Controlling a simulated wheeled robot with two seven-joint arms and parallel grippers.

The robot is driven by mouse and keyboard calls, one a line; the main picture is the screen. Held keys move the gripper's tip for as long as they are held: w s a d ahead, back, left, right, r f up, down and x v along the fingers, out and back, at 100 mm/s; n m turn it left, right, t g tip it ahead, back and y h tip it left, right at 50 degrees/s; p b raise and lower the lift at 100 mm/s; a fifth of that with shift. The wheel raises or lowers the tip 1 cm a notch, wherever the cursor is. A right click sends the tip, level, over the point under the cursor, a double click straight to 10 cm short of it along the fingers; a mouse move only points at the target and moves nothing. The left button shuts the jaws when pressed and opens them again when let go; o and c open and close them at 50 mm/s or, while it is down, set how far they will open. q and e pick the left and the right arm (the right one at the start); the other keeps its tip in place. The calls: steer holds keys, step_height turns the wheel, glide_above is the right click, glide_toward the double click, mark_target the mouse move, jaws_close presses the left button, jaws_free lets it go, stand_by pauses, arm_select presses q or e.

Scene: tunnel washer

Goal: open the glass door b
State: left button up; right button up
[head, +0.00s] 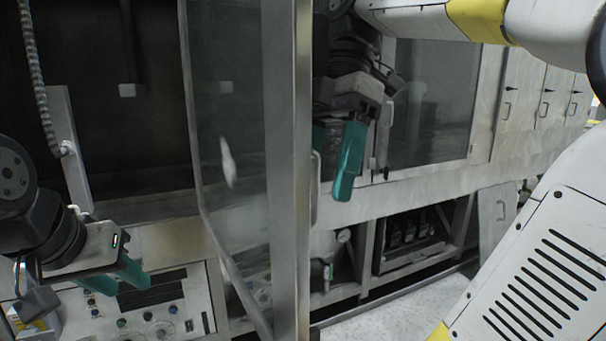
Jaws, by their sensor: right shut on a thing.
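The glass door (235,150) stands swung out from the washer front. Its broad metal edge frame (289,190) runs upright through the middle of the head view. A bar handle (315,188) is on the right side of that frame. My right gripper (334,160) has teal fingers and is shut on the handle; the frame partly hides one finger, so the exact grip is not clear. My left gripper (112,277) is low on the left, in front of the control panel, away from the door. Its finger gap is not clear.
A control panel (155,308) with buttons lies at lower left. A dark opening (120,110) is behind the door. Another glass pane (432,105) and cabinet doors (521,100) line the right. An open lower bay (410,235) sits above pale floor (405,305).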

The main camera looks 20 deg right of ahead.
steer(key=shift+v, duration=0.8)
steer(key=w+d, duration=0.2)
steer(key=w, duration=0.1)
steer(key=shift+w+d+f, duration=0.1)
steer(key=shift+w+d, duration=0.1)
steer(key=shift+d, duration=0.2)
steer(key=shift+c, duration=0.8)
steer(key=w+d, duration=0.2)
steer(key=w, duration=0.1)
steer(key=shift+w+d, duration=0.1)
steer(key=shift+d, duration=0.25)
steer(key=shift+f, duration=0.1)
